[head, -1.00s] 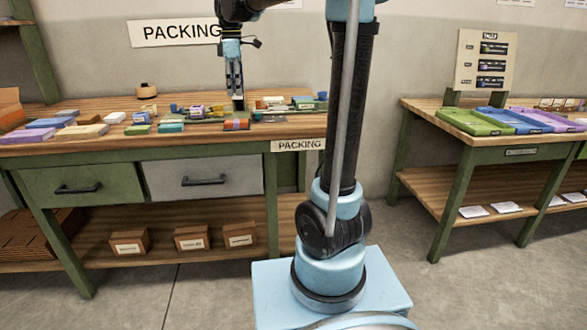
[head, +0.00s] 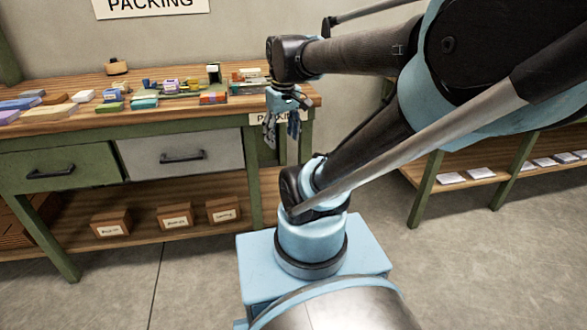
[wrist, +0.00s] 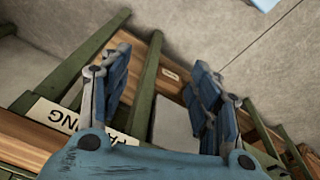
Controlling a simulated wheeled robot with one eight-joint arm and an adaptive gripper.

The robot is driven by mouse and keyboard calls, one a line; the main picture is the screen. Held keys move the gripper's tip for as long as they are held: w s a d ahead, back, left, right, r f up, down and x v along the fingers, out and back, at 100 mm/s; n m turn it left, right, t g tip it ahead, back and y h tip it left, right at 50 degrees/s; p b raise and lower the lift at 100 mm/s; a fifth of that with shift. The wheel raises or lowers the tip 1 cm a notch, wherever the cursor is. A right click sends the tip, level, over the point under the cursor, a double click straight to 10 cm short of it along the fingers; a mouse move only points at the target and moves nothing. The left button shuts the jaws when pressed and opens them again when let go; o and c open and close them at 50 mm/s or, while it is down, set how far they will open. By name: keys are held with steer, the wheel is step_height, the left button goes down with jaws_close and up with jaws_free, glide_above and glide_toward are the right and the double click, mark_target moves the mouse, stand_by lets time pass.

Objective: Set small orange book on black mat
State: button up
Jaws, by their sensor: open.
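A small orange book (head: 213,98) lies near the front edge of the packing table, toward its right end. It is small in the head view, and I cannot tell what lies directly under it. I cannot clearly make out a black mat among the crowded items. My gripper (head: 282,128) is open and empty, in front of the table's right end and to the right of the orange book. It partly covers the packing label on the table edge. The wrist view shows the two blue fingers (wrist: 160,72) spread apart with nothing between them.
Several coloured books and boxes crowd the packing table (head: 60,135). A dark upright item (head: 213,74) stands behind the orange book. Two drawers and a shelf with small cartons (head: 175,216) are below. Another table with a lower shelf (head: 480,165) stands at right, partly behind my arm.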

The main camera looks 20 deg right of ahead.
steer(key=s+d+f+m, duration=0.2)
steer(key=s+f+m, duration=0.1)
steer(key=s+f, duration=0.3)
step_height(320, 180, down, 3)
steer(key=shift+s+r+m, duration=0.15)
steer(key=shift+m, duration=0.25)
steer(key=shift+d, duration=0.1)
